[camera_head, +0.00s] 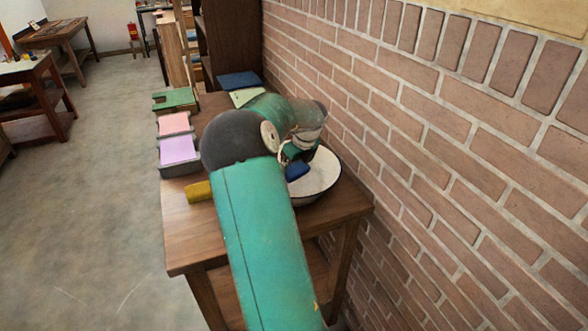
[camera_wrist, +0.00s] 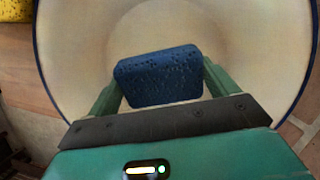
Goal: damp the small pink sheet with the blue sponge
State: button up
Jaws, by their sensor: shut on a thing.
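The blue sponge (camera_wrist: 158,77) is held between the two green fingers of my gripper (camera_wrist: 160,85) in the wrist view. My gripper is shut on it, inside or just above the white bowl (camera_wrist: 75,40); I cannot tell whether the sponge touches the bottom. In the head view the blue sponge (camera_head: 297,171) shows over the bowl (camera_head: 322,180), partly hidden by my arm. The small pink sheet (camera_head: 174,123) lies on a grey tray at the table's left edge, behind a lilac sheet (camera_head: 178,149).
A yellow sponge (camera_head: 198,192) lies on the wooden table (camera_head: 190,236), left of my arm. A brick wall (camera_head: 450,150) closes the right side. The table's front left is clear.

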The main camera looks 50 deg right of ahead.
aim_at(294, 165)
jog(key=shift+r, duration=4.35)
jog(key=shift+r, duration=2)
jog(key=shift+s+a, duration=0.1)
